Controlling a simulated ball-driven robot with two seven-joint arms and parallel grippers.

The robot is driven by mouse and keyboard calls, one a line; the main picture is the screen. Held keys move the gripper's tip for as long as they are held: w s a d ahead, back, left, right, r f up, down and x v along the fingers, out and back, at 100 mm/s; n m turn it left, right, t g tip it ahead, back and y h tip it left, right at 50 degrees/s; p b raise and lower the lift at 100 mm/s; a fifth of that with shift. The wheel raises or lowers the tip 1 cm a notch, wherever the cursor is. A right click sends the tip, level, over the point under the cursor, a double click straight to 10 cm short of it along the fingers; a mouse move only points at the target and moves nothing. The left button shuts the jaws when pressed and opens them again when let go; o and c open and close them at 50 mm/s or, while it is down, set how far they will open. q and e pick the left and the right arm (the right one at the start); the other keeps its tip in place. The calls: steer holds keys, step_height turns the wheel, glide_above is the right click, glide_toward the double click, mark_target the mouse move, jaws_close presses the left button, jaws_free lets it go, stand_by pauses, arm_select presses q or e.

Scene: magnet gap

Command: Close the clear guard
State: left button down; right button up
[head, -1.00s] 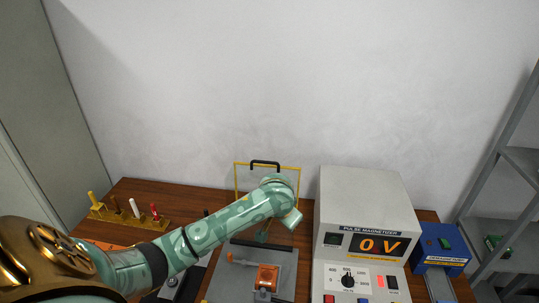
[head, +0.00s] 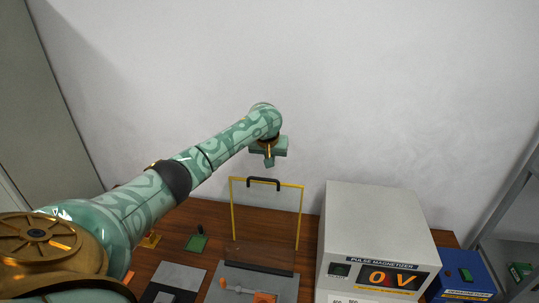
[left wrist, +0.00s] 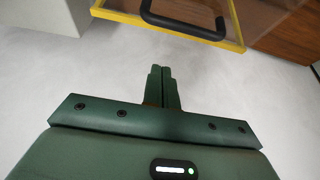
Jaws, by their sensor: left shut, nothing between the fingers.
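The clear guard (head: 265,214) stands upright, raised, at the back of the grey fixture plate (head: 285,288). It has a yellow frame and a black handle (head: 263,180) along its top edge. My left gripper (head: 268,161) hangs in the air just above the handle and looks apart from it. In the left wrist view, its two fingers (left wrist: 162,76) are shut and empty. The handle (left wrist: 185,27) and the guard's yellow frame (left wrist: 120,14) lie beyond the fingertips there. My right gripper is not in view.
The grey pulse magnetizer (head: 372,225), reading 0 V, stands right of the guard. A blue unit (head: 462,275) sits farther right. An orange clamp part (head: 264,297) is on the fixture. A green block (head: 196,242) lies left on the wooden table. The air before the wall is clear.

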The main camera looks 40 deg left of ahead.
mark_target(268, 186)
arm_select(q)
steer(key=f, duration=0.2)
steer(key=a+f, duration=0.1)
steer(key=shift+w+a+f, duration=0.1)
steer(key=shift+w+f, duration=0.05)
steer(key=shift+f, duration=0.25)
steer(key=shift+s+d+r+p, duration=0.1)
steer(key=shift+s+d+p, duration=0.45)
steer(key=shift+s, duration=0.3)
steer(key=shift+s+d, duration=0.2)
steer(key=shift+d, duration=0.05)
steer(key=shift+a+f, duration=0.1)
steer(key=shift+f, duration=0.1)
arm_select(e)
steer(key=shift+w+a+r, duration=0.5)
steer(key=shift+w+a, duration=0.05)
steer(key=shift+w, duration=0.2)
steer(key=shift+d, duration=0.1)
